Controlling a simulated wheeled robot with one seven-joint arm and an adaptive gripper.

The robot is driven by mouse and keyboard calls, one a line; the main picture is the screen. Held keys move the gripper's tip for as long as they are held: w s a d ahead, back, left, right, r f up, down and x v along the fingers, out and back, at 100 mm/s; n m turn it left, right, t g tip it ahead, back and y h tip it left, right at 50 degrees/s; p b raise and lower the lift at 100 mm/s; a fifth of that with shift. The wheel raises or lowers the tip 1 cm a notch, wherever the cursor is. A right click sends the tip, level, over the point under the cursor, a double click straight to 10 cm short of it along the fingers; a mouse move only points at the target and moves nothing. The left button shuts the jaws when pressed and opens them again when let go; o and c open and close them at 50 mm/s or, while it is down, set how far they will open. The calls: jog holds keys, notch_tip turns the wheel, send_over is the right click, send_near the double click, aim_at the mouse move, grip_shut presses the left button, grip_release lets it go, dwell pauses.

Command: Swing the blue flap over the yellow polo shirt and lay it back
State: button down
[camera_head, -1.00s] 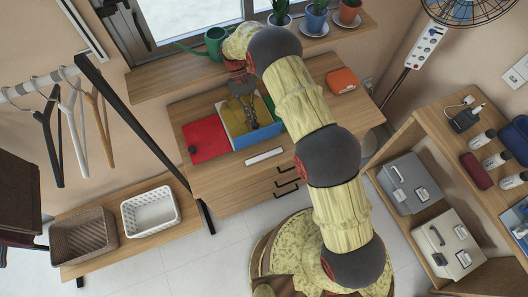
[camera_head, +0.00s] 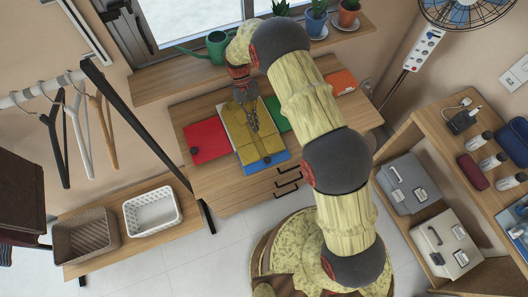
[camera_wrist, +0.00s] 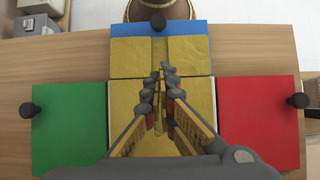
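The folding board lies on the wooden desk. Its blue flap (camera_head: 276,161) lies flat at the front, with a dark knob on its outer edge. It also shows at the top of the wrist view (camera_wrist: 126,30). The yellow polo shirt (camera_head: 262,150) covers the middle panel and part of the blue flap, and it also shows in the wrist view (camera_wrist: 190,55). The red flap (camera_head: 207,140) and green flap (camera_head: 278,114) lie open at the sides. My gripper (camera_head: 256,131) points down over the shirt's middle, its tips (camera_wrist: 163,72) near the blue flap. Whether the tips touch is unclear.
An orange box (camera_head: 342,81) lies at the desk's back right. A green watering can (camera_head: 216,46) and potted plants stand on the sill behind. Two baskets (camera_head: 152,212) stand on a low bench at left. A shelf with grey boxes (camera_head: 410,182) is at right.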

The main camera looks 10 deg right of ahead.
jog(key=shift+s+d+r, duration=0.1)
jog(key=shift+s+r, duration=0.1)
jog(key=shift+s, duration=0.15)
jog(key=shift+f, duration=0.15)
jog(key=shift+s+d+t+p, duration=0.2)
jog(key=shift+s+t+p, duration=0.15)
jog(key=shift+s, duration=0.3)
jog(key=shift+s+d+t+p, duration=0.2)
jog(key=shift+s+t, duration=0.15)
jog(key=shift+s, duration=0.25)
